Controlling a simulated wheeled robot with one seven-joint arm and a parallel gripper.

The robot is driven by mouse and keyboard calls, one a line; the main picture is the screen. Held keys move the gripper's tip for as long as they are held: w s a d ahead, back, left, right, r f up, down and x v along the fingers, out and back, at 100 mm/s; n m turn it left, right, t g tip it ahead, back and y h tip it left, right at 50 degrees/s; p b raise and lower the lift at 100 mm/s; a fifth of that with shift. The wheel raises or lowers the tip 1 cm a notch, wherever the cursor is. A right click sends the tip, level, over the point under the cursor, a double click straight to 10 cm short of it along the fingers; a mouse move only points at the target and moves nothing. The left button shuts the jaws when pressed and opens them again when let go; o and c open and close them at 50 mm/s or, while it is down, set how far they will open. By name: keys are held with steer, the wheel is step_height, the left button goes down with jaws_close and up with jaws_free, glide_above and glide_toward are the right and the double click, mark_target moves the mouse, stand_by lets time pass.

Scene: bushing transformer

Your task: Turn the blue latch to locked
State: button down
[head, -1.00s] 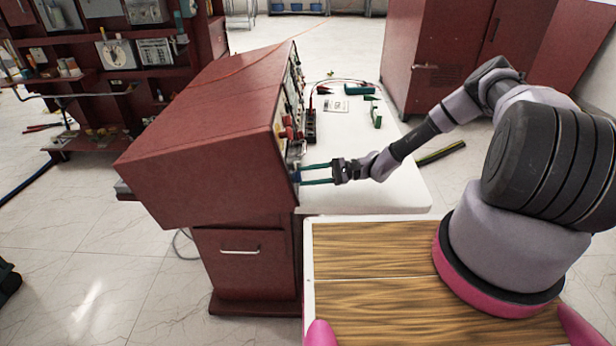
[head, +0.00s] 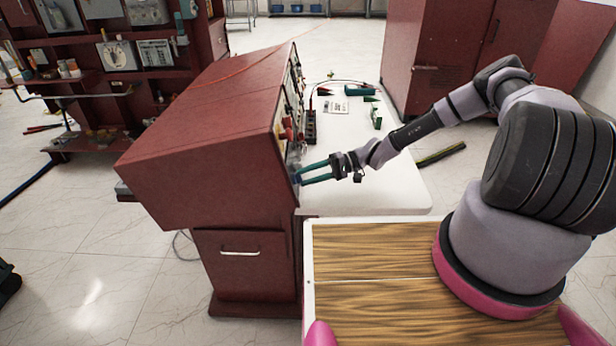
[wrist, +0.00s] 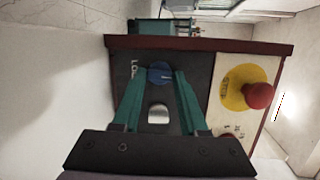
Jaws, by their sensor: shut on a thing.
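The blue latch (wrist: 160,74) is a round knob on the dark panel (wrist: 198,72) of the red cabinet, seen in the wrist view with part of a label beside it. My gripper (wrist: 163,78) has its two long green fingers closed on the sides of the latch. In the head view my gripper (head: 299,174) reaches left to the cabinet's panel face, with the fingers slanting. The latch is only a small blue patch there, mostly hidden. Which way the latch points is hard to tell.
The red cabinet (head: 205,130) stands left of a white tabletop (head: 380,185). A red button on a yellow disc (wrist: 258,95) lies right of the latch in the wrist view. A rounded metal piece (wrist: 158,114) sits below the latch. Green tools lie farther back on the tabletop.

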steer(key=shift+n, duration=0.4)
steer(key=shift+c, duration=2.2)
jaws_free()
steer(key=v, duration=1.1)
steer(key=shift+r, duration=0.15)
